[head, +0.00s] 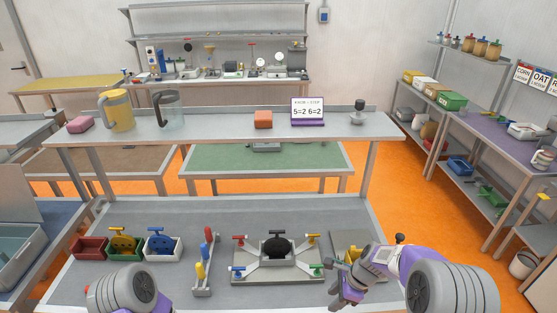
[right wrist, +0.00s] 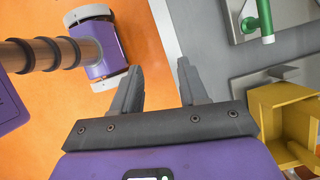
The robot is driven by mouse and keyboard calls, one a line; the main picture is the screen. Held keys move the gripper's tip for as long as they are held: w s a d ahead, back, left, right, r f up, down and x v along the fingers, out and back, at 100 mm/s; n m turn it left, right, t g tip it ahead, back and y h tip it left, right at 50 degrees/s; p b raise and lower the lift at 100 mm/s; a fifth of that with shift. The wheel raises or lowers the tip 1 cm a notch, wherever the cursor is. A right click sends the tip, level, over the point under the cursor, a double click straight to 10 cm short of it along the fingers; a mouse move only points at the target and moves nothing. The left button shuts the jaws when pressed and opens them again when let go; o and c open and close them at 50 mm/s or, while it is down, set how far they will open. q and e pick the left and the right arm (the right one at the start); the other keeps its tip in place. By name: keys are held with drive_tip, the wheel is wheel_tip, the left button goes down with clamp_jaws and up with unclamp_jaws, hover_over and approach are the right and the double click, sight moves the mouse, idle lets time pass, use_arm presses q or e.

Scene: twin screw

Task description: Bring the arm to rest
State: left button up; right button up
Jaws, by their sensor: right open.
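A grey fixture (head: 278,262) with a black knob and coloured handles sits mid-bench. Red, green and white bins (head: 164,250) stand at left, beside a rack (head: 203,262) with coloured handles. A raised shelf behind holds a sign (head: 307,111) and jugs (head: 117,111).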

drive_tip(key=s+f+n+h+b, duration=0.1)
drive_tip(key=s+f+n+b, duration=0.55)
drive_tip(key=f, duration=1.15)
use_arm(q)
wheel_tip(320, 180, down, 9)
drive_tip(key=b, duration=0.2)
drive_tip(key=shift+s+b, duration=0.2)
drive_tip(key=shift+b, duration=0.15)
use_arm(e)
drive_tip(key=s+a+f+n, duration=0.3)
drive_tip(key=s+f+n, duration=0.1)
drive_tip(key=s, duration=0.3)
drive_tip(key=s+a+f+n, duration=0.4)
drive_tip(key=s+f+n, duration=0.1)
drive_tip(key=s+n, duration=0.1)
drive_tip(key=shift+s+y, duration=0.4)
drive_tip(key=shift+s, duration=0.35)
